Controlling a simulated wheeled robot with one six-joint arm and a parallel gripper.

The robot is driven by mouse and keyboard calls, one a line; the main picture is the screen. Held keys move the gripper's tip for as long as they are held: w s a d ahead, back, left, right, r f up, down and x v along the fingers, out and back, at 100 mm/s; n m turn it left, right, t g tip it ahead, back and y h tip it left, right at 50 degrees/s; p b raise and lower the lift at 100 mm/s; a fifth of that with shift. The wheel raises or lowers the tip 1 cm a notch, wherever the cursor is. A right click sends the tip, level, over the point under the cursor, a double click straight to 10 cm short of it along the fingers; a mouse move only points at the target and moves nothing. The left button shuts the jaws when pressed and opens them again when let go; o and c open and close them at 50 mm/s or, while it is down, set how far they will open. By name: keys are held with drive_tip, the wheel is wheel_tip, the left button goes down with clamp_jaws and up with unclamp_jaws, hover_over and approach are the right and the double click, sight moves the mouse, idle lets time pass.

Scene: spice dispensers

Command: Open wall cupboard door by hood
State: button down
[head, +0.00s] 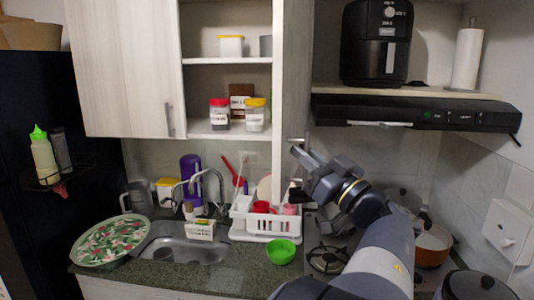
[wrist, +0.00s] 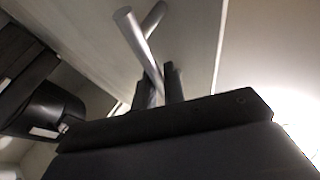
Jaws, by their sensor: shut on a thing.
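The wall cupboard door by the hood (head: 293,75) is a pale panel standing swung out, seen nearly edge-on, between the open shelves and the hood. It also shows in the wrist view (wrist: 185,45) as a broad pale surface. Its metal bar handle (wrist: 138,38) runs to between my fingers. My gripper (head: 298,147) is at the door's lower end in the head view. In the wrist view my gripper (wrist: 160,85) is shut on the handle, with dark fingers on either side of it. The exact contact is partly hidden.
Spice jars (head: 220,114) stand on the open shelf. Below are a white dish rack (head: 265,222), a green bowl (head: 281,251) and the stove (head: 328,260).

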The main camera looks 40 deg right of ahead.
drive_tip(key=shift+r, duration=0.15)
drive_tip(key=c, duration=1.5)
unclamp_jaws()
drive_tip(key=shift+s, duration=0.1)
drive_tip(key=b+v, duration=0.4)
drive_tip(key=v, duration=0.6)
drive_tip(key=shift+s+f, duration=0.25)
drive_tip(key=shift+s, duration=0.1)
drive_tip(key=shift+w, duration=0.1)
drive_tip(key=shift+p+x, duration=1.95)
drive_tip(key=shift+x, duration=3.45)
